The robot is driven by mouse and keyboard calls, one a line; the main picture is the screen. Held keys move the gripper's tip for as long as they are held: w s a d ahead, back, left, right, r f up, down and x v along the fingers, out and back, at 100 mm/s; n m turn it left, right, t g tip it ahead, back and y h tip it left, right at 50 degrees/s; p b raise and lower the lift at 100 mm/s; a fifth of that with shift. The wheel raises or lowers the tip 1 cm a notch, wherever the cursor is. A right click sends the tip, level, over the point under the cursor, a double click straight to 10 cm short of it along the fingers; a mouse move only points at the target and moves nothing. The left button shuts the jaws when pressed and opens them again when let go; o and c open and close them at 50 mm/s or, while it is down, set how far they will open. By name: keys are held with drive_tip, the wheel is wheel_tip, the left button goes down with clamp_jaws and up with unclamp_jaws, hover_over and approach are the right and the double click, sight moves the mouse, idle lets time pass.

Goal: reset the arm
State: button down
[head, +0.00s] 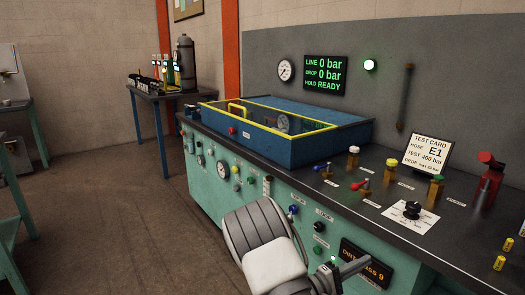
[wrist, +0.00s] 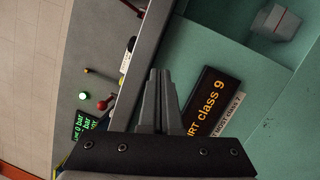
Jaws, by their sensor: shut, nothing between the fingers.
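My arm (head: 265,245) reaches in from the bottom of the head view, in front of the green bench front. My gripper (head: 358,267) is at its end, close to the orange-lettered dirt class display (head: 365,263). In the wrist view my gripper (wrist: 158,73) has its two grey fingers together, with nothing between them. The dirt class display (wrist: 210,100) stands to the right of the fingers there. I cannot tell whether the fingers touch the bench.
The bench has a dark top (head: 325,185) carrying a blue box (head: 310,150) with a yellow-edged clear lid, valves, a dial (head: 412,210), a red bottle (head: 488,180) and a test card (head: 427,152). The wall screen (head: 325,75) reads 0 bar, READY. Open floor (head: 110,230) lies left.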

drive_tip(key=s+d+r+m+g+y, duration=0.1)
drive_tip(key=s+r+m+g+y, duration=0.35)
drive_tip(key=s, duration=0.35)
drive_tip(key=s+r+m+g+y, duration=0.3)
drive_tip(key=s+r+g+y, duration=0.15)
drive_tip(key=s, duration=0.45)
drive_tip(key=s+a+r+t+y, duration=0.7)
drive_tip(key=s+a+r+y, duration=0.2)
drive_tip(key=s+a, duration=0.3)
wheel_tip(320, 180, up, 19)
drive_tip(key=w+a+p, duration=0.1)
drive_tip(key=p, duration=1.8)
drive_tip(key=shift+w+a+r, duration=0.15)
drive_tip(key=shift+w, duration=0.1)
drive_tip(key=shift+s, duration=0.1)
